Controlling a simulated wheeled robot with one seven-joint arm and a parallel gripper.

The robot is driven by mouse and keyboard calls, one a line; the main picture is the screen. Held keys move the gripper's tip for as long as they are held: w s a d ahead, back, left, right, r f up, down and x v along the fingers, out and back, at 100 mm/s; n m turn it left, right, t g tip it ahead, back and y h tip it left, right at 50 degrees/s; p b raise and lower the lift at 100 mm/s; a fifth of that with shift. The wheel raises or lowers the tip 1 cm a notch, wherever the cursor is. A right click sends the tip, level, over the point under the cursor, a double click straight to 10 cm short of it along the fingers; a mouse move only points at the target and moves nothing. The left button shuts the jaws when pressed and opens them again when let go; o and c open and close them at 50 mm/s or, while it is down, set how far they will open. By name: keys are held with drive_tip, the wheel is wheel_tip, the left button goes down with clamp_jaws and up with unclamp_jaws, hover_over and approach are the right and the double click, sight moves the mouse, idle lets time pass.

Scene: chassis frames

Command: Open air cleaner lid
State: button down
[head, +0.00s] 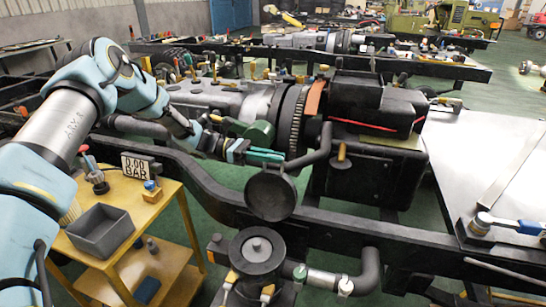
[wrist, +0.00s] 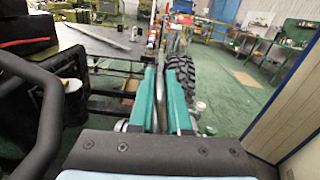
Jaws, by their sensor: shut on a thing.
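The air cleaner (head: 257,263) is a round black canister at the bottom middle of the head view. Its top is open and a round element with a centre knob shows inside. The dark disc-shaped lid (head: 270,196) stands tipped up, nearly upright, behind the canister's opening. My gripper (head: 265,156) is at the lid's upper edge, its green fingers pointing right. In the wrist view, a thin grey edge-on strip, which looks like the lid (wrist: 183,105), lies between the close-set green fingers. The exact contact is partly hidden by the fingers.
A thick black pipe (head: 318,150) curves close to the right of my gripper, by the engine. The dark chassis rail (head: 345,236) runs past the lid. A yellow cart (head: 145,225) with a grey bin (head: 100,232) stands at left. A large grey bench (head: 485,160) is at right.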

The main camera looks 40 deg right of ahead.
drive_tip(key=shift+d+r, duration=0.1)
drive_tip(key=s+a+m, duration=0.1)
drive_tip(key=a, duration=0.1)
drive_tip(key=s+a+m, duration=0.1)
drive_tip(key=a, duration=0.1)
drive_tip(key=s+a+r, duration=0.1)
drive_tip(key=s+a, duration=0.1)
drive_tip(key=shift+a+m+p, duration=0.2)
drive_tip(key=shift+m+p, duration=0.15)
drive_tip(key=shift+m, duration=0.05)
drive_tip(key=c, duration=0.9)
unclamp_jaws()
drive_tip(key=b+v, duration=0.3)
drive_tip(key=v, duration=0.8)
drive_tip(key=shift+b, duration=0.3)
